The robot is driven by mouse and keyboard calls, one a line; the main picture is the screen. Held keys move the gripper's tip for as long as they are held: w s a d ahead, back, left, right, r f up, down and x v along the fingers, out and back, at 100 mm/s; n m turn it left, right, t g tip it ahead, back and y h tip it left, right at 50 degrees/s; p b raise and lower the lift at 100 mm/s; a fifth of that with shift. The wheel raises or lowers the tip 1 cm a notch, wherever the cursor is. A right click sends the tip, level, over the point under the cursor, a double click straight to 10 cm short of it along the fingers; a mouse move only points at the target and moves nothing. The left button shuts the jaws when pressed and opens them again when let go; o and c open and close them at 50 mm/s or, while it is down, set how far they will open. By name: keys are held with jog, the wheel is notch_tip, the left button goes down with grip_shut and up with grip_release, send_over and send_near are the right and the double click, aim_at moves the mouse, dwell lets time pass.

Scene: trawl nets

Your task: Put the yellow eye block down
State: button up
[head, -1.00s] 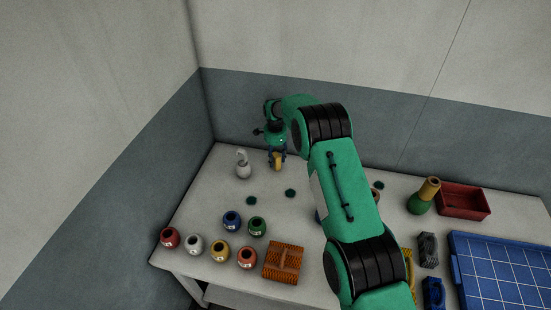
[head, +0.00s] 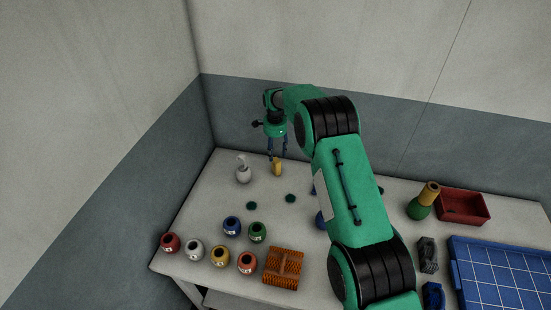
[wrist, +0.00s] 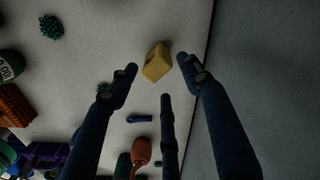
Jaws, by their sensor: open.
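The yellow eye block (head: 277,169) stands on the table near the back left, just right of a white bottle-like item. It also shows in the wrist view (wrist: 156,63), resting on the table beyond the fingertips. My gripper (head: 278,156) is above the block, apart from it. In the wrist view my gripper's fingers (wrist: 160,80) are spread and hold nothing.
The white item (head: 243,174) stands close left of the block. Small dark green pieces (head: 290,198) lie in front. Several coloured numbered pots (head: 232,225) and an orange brush-like block (head: 284,267) stand nearer. A red tray (head: 463,207) and blue gridded board (head: 505,275) are at right.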

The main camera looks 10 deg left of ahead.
jog(key=shift+r, duration=2.25)
